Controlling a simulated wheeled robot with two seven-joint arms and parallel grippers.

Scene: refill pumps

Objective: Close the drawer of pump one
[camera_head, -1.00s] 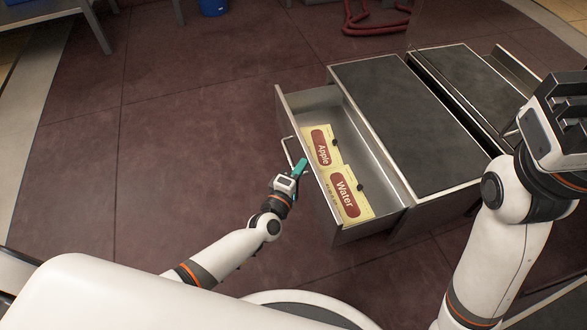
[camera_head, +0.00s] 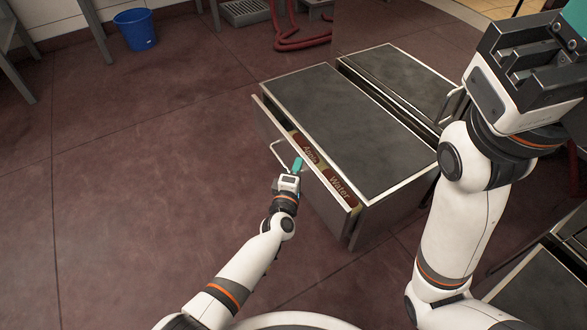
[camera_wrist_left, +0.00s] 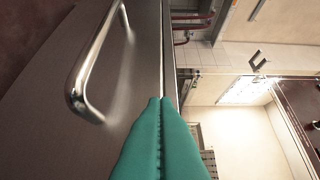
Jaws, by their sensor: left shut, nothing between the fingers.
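The grey metal drawer (camera_head: 329,187) of the left cabinet is open by only a narrow gap in the head view. Apple (camera_head: 309,152) and Water (camera_head: 340,187) labels show partly inside the gap. The drawer's bar handle (camera_head: 279,150) also shows in the left wrist view (camera_wrist_left: 92,62). My left gripper (camera_head: 298,164) is shut and empty, with its teal fingertips (camera_wrist_left: 161,103) against or very close to the drawer front, beside the handle. Contact is not clear. My right gripper (camera_head: 575,25) is high at the right, its fingers mostly cut off by the frame.
The cabinet's dark top (camera_head: 350,125) is clear. A second cabinet (camera_head: 400,80) with a handle stands to its right. The floor to the left is free.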

